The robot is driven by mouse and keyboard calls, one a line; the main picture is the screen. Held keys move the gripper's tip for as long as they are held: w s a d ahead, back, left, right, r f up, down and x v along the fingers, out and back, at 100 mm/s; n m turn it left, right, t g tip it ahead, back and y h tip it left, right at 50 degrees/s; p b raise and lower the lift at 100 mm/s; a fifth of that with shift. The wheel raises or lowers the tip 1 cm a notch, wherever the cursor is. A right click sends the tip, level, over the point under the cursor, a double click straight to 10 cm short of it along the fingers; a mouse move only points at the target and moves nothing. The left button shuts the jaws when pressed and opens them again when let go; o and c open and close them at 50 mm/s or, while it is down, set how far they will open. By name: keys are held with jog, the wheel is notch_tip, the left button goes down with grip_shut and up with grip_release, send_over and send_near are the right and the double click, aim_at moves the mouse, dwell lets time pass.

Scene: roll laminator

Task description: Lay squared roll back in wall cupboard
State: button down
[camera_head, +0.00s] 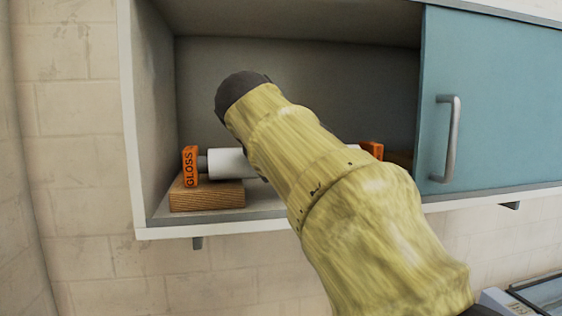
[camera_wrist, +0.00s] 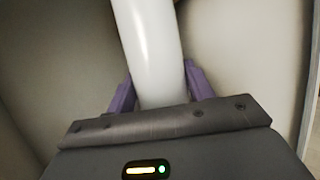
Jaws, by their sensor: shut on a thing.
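The roll (camera_head: 226,163) is white with square orange ends and lies level inside the open left part of the wall cupboard (camera_head: 143,232). Its left end (camera_head: 190,167) reads GLOSS and is at a wooden block (camera_head: 207,195); I cannot tell whether it rests on it. Its right orange end (camera_head: 372,150) shows past my arm, which hides the middle. In the wrist view my gripper (camera_wrist: 158,88) has its purple fingers on either side of the white roll (camera_wrist: 147,45), shut on it. The gripper's fingers are hidden in the head view.
A teal sliding door (camera_head: 490,100) with a grey handle (camera_head: 452,138) covers the cupboard's right part. Some brown wood (camera_head: 400,158) shows by the roll's right end. The space above the roll is empty. A machine (camera_head: 535,296) stands at the lower right.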

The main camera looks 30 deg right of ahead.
jog(key=c, duration=0.6)
grip_release()
jog(key=shift+f, duration=0.1)
jog(key=b+v, duration=0.1)
jog(key=v, duration=1.1)
jog(key=shift+a+b, duration=0.1)
jog(key=shift+b, duration=0.3)
